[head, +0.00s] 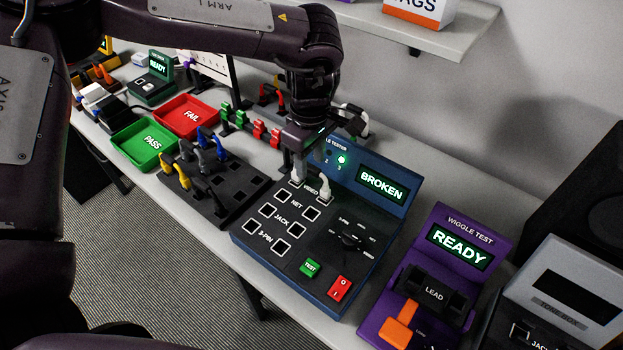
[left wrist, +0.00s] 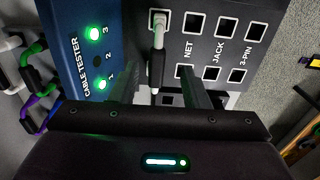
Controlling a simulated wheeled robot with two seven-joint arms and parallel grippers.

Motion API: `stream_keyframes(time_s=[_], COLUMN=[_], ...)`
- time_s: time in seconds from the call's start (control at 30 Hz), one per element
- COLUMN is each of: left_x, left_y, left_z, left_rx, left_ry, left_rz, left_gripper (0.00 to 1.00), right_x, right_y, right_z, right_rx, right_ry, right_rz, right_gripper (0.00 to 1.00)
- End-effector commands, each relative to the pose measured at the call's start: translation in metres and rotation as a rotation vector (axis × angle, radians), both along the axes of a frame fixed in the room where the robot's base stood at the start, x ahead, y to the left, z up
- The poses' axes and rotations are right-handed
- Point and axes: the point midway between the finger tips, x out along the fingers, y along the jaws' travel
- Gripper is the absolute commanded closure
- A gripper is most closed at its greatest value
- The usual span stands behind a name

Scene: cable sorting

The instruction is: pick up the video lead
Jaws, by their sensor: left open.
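The white video lead is plugged into the blue cable tester (head: 376,215) beside the VIDEO label. One white plug (head: 325,187) shows there in the head view, just right of my left gripper (head: 299,168). In the left wrist view, a white plug with a grey-black boot (left wrist: 157,42) stands in a socket, and its lower part reaches between the two fingers. My left gripper is open, with a finger on each side of it (left wrist: 157,88). Whether a finger touches it is unclear. The rest of the lead is hidden by my gripper. My right gripper is not in view.
The tester's screen reads BROKEN. A purple wiggle tester (head: 440,262) reading READY stands to its right. To its left are a black rack (head: 238,195) with coloured leads, a green PASS tray (head: 120,140) and a red FAIL tray (head: 163,116). A shelf (head: 457,40) overhangs the back.

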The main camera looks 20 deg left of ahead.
Motion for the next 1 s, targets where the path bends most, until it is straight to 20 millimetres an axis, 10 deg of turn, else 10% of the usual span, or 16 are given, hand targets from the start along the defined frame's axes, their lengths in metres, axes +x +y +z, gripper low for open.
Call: stream_keyframes(time_s=[0.7,1.0], left_x=[0.004,0.003], left_y=[0.001,0.001], left_z=[-0.061,-0.061], left_rx=[-0.001,-0.002], left_ry=[-0.001,-0.002], left_rz=[0.001,0.001], left_gripper=[0.58,0.96], right_x=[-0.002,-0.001], right_y=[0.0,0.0], right_z=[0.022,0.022], right_rx=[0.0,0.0], right_ry=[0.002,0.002], right_rz=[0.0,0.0], right_gripper=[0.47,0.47])
